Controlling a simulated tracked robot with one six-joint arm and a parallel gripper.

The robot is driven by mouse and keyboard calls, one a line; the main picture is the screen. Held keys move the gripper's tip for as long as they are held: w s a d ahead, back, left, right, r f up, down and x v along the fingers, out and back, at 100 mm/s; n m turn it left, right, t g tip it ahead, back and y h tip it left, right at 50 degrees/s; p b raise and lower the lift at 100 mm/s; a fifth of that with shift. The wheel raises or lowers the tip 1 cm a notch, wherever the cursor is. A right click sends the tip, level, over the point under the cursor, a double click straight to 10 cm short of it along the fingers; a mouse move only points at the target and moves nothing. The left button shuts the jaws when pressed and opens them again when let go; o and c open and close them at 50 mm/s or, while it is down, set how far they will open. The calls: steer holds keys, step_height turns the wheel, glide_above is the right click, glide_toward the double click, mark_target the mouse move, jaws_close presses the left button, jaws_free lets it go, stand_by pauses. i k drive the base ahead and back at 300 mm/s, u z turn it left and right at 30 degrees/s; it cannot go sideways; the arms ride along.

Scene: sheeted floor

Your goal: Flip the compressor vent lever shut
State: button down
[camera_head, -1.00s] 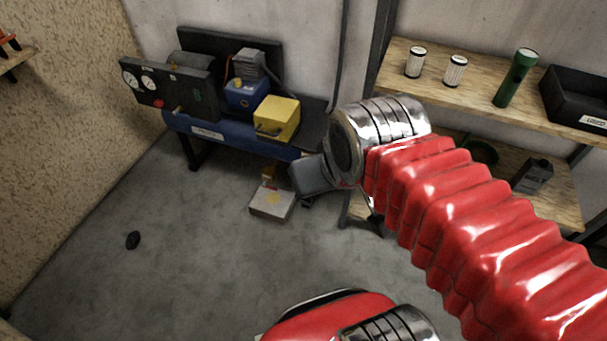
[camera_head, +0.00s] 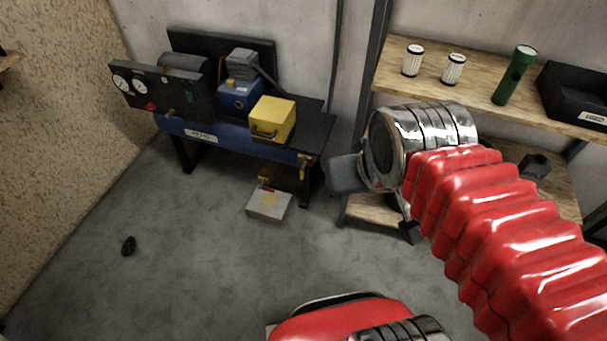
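The compressor has a long blue tank (camera_head: 235,138) under a dark top, by the back wall. A dark gauge panel (camera_head: 150,90) with two white dials and a red knob stands at its left. A small brass fitting (camera_head: 171,113) sits below the panel. A brass lever-like fitting (camera_head: 304,164) hangs at the tank's right end; I cannot tell its setting or which fitting is the vent lever. My arm reaches in from the right. A dark piece below its red bellows may be part of my gripper (camera_head: 410,231); its fingers are not clear. It is apart from the compressor.
A yellow box (camera_head: 272,119) stands on the compressor top. A white box (camera_head: 269,204) lies on the floor below.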

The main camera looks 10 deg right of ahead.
mark_target(302, 168)
steer(key=z, duration=0.05)
steer(key=i, duration=1)
steer(key=u, duration=1.6)
steer(key=k, duration=0.4)
steer(key=u, duration=0.25)
